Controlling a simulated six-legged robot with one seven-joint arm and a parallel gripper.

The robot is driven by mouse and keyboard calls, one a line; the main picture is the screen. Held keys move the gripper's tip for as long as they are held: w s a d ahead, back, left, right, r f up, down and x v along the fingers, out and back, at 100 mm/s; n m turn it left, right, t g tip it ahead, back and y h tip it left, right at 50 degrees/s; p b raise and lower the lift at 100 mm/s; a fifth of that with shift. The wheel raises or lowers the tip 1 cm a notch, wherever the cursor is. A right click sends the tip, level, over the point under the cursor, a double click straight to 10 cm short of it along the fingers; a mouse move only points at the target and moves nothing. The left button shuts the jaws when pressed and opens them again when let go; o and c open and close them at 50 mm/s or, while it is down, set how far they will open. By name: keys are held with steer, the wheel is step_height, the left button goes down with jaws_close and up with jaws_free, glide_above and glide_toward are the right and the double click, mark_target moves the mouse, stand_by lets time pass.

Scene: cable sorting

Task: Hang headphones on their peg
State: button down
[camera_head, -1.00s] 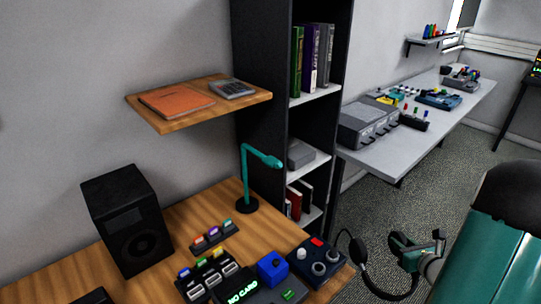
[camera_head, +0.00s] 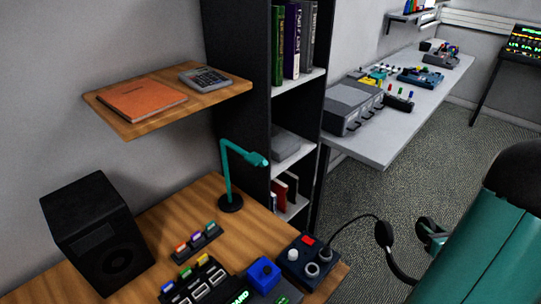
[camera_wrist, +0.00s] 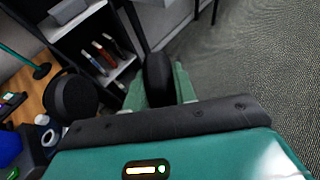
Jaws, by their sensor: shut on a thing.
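The black headphones (camera_head: 401,272) are held off the desk's front right side, with the band hanging below the cups. One ear cup (camera_head: 384,234) faces left, and a thin dark line arcs from it toward the desk panel. My gripper (camera_head: 431,233) has teal fingers shut on the other ear cup. In the wrist view my gripper (camera_wrist: 160,88) has that dark cup between its fingers, and the round left cup (camera_wrist: 75,97) shows beside it. My arm hides part of the headphones. I cannot make out the peg in either view.
The wooden desk (camera_head: 160,232) holds a black speaker (camera_head: 98,235), a teal lamp (camera_head: 230,180), a blue button box (camera_head: 264,274) and a control panel (camera_head: 309,260). A wall shelf (camera_head: 135,118) and dark bookcase (camera_head: 240,60) stand behind. Open carpet (camera_head: 425,145) lies right.

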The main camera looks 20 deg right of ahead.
steer(key=shift+s, duration=0.25)
steer(key=shift+w, duration=0.1)
